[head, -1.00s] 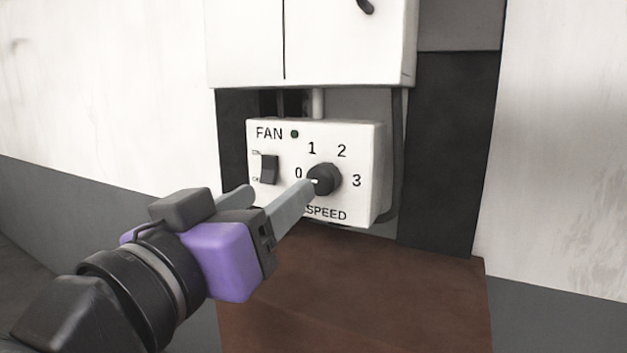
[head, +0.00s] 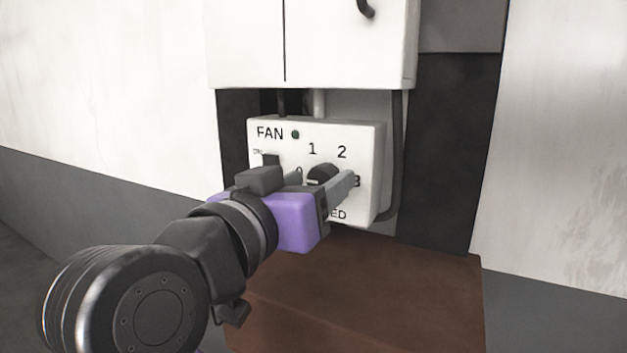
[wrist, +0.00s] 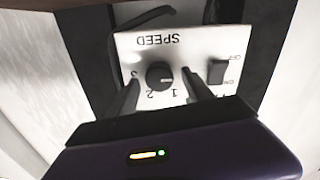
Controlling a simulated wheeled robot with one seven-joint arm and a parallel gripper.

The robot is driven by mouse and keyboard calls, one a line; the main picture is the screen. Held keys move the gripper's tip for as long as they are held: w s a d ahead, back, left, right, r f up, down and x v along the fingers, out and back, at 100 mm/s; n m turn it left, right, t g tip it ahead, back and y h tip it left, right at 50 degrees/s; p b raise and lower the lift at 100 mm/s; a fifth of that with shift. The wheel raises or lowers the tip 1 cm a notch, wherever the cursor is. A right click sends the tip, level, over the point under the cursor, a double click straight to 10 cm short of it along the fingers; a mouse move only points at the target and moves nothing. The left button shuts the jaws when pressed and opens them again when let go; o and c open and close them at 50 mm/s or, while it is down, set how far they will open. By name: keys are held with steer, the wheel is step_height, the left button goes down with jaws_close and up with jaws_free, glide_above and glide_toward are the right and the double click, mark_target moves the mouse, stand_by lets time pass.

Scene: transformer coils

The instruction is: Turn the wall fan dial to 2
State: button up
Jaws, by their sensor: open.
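The black round fan dial (head: 322,174) is on the white fan box (head: 375,165), which is marked 0, 1, 2, 3 and SPEED. It also shows in the wrist view (wrist: 159,75), where the box appears upside down. My gripper (head: 324,178) is open, its two grey fingers on either side of the dial. In the wrist view my gripper (wrist: 161,88) has one finger near the 3 and the other at the right, between dial and switch. I see gaps beside the dial there. In the head view a finger hides part of the dial, and its pointer direction cannot be told.
A black rocker switch (wrist: 217,71) sits on the same box, beside the dial. A white cabinet (head: 310,45) hangs just above. A brown block (head: 370,290) stands below the box. Cables (head: 397,150) run down the box's right side.

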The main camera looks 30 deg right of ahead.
jaws_close()
steer(key=shift+f+m+b, duration=0.1)
steer(key=shift+m+b, duration=0.2)
steer(key=shift+b, duration=0.65)
steer(key=m+b, duration=0.9)
steer(key=m, duration=0.2)
steer(key=m+b, duration=1)
steer(key=m, duration=0.2)
steer(key=shift+s+d+f, duration=0.1)
steer(key=shift+s+f, duration=0.05)
